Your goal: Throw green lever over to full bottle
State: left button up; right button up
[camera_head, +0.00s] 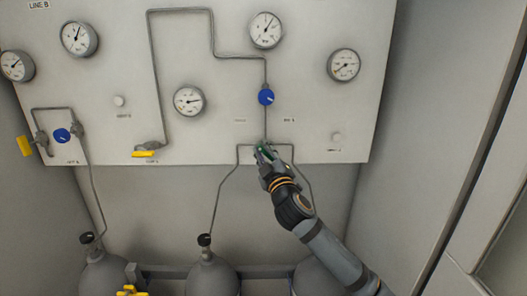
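The green lever (259,147) sits on the panel's lower edge, where pipes from two bottles meet. My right gripper (264,153) is at the lever, its arm rising from the lower right. The gripper covers much of the lever, so its exact angle and the gripper's hold are unclear. The middle grey bottle (212,277) stands below with a black valve knob (204,240). The right grey bottle (313,279) is partly hidden by my arm. I cannot tell from the bottles which is full. My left gripper is not in view.
The white panel (220,60) carries several gauges, including an upper one (265,30) and a right one (343,65). A blue knob (266,97) is above the lever. Yellow levers (145,153) are to the left. A grey wall (430,120) bounds the right side.

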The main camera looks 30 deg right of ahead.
jog(key=shift+o, duration=0.5)
jog(key=shift+f+m+b, duration=0.1)
jog(key=shift+m+b, duration=0.2)
jog(key=shift+b, duration=0.2)
jog(key=m+h+b, duration=0.1)
jog(key=m+b, duration=0.1)
jog(key=m, duration=0.1)
jog(key=m+h+b, duration=0.1)
jog(key=m+h, duration=0.1)
jog(key=m, duration=0.1)
jog(key=m+h+b, duration=0.2)
jog(key=m, duration=0.2)
jog(key=shift+s+d+f+g+b, duration=0.1)
jog(key=shift+s+d+g+b, duration=0.05)
jog(key=shift+g+b, duration=0.15)
jog(key=b+v, duration=0.4)
jog(key=v, duration=0.6)
jog(key=w+f+n+g+y+p, duration=0.15)
jog(key=w+f, duration=0.25)
jog(key=f, duration=0.4)
jog(key=w+f+n+g+y+p, duration=0.1)
jog(key=w+f+n+y, duration=0.1)
jog(key=w+f, duration=0.45)
notch_tip(320, 180, down, 23)
jog(key=s+a+n+g+y+p, duration=0.1)
jog(key=g+y, duration=0.2)
jog(key=shift+g+p, duration=0.35)
